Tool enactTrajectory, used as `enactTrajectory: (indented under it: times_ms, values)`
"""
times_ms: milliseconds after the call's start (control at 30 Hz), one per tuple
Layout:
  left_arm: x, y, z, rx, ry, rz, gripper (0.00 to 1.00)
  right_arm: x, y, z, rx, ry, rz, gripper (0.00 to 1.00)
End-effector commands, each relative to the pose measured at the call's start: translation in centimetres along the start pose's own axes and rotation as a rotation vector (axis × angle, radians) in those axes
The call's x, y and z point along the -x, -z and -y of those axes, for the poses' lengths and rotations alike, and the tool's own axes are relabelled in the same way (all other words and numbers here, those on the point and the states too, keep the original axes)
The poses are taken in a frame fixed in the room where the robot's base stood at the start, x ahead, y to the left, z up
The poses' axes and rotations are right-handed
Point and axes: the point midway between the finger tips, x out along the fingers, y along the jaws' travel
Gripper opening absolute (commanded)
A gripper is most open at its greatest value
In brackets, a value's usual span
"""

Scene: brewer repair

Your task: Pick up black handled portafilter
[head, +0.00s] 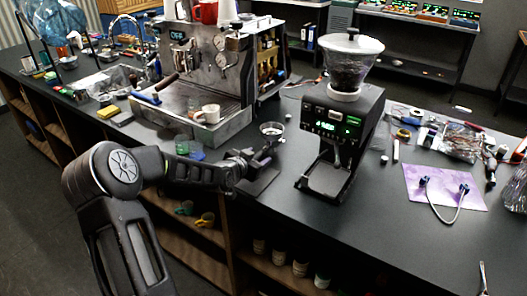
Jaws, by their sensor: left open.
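A round metal portafilter basket (271,129) shows at the counter's front part, between the espresso machine and the grinder. Its handle seems to run towards my left gripper, but it is dark and mostly hidden, so its colour and exact lie are hard to tell. My left gripper (258,163) is open, low over a dark mat (262,183) at the counter's front edge, just below the basket in the picture. I cannot tell whether its fingers touch the handle. My right gripper is not in view.
The espresso machine (228,80) stands behind, with a white cup (208,114) on its tray. The black grinder (341,125) stands close on the right. A purple sheet (446,187) with a cable lies further right. The counter's front right is mostly clear.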

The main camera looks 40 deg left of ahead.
Motion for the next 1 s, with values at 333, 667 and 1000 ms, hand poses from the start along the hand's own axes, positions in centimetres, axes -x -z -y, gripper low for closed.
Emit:
enactTrajectory:
  times_ms: [333, 667, 1000]
  values:
    - [0.02, 0.01, -0.01, 0.000, 0.000, 0.000, 0.39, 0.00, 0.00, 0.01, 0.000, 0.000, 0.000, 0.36]
    - [0.02, 0.01, 0.00, 0.000, 0.000, 0.000, 0.12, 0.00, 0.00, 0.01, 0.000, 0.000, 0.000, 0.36]
    - [0.02, 0.01, 0.01, 0.000, 0.000, 0.000, 0.00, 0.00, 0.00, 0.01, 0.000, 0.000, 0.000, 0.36]
